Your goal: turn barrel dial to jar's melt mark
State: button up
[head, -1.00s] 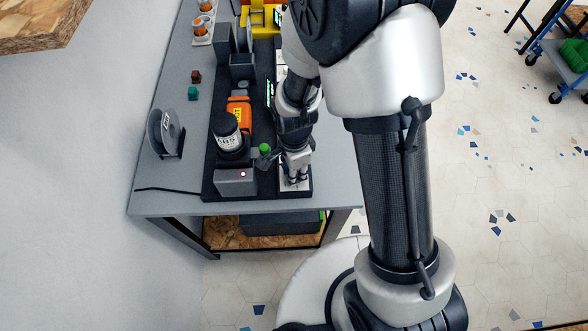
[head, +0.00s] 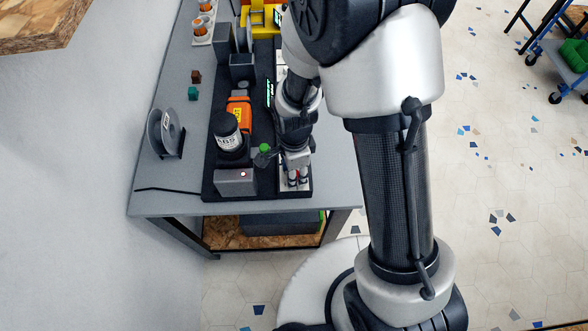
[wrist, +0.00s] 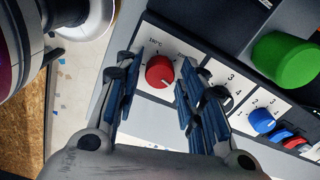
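The red dial (wrist: 160,71) sits on a white panel (wrist: 150,48) with a printed scale and a small temperature label at its upper left, which seems to end in °C. My gripper (wrist: 158,68) is open, with one finger on each side of the red dial and visible gaps between. In the head view my gripper (head: 297,182) is low over the near end of the panel strip. The black-lidded jar (head: 228,130) stands upright to its left, with a white label that seems to read ABS.
In the head view, a grey box (head: 236,181) with a red light, an orange device (head: 239,115) and a spool (head: 164,132) stand nearby.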

jog(key=shift+o, duration=0.6)
jog(key=shift+r, duration=0.1)
jog(key=shift+r, duration=0.4)
notch_tip(320, 180, up, 11)
jog(key=s+d+r+n+t, duration=0.2)
jog(key=s+d+r+n, duration=0.3)
jog(key=s+r+n, duration=0.1)
jog(key=s+d+r+n+t, duration=0.2)
jog(key=s+d+r+n, duration=0.3)
jog(key=s+r+n, duration=0.2)
notch_tip(320, 180, up, 4)
jog(key=n, duration=0.2)
jog(key=shift+s+d+f+n+t, duration=0.2)
jog(key=shift+s+d+n+t, duration=0.1)
jog(key=shift+d, duration=0.1)
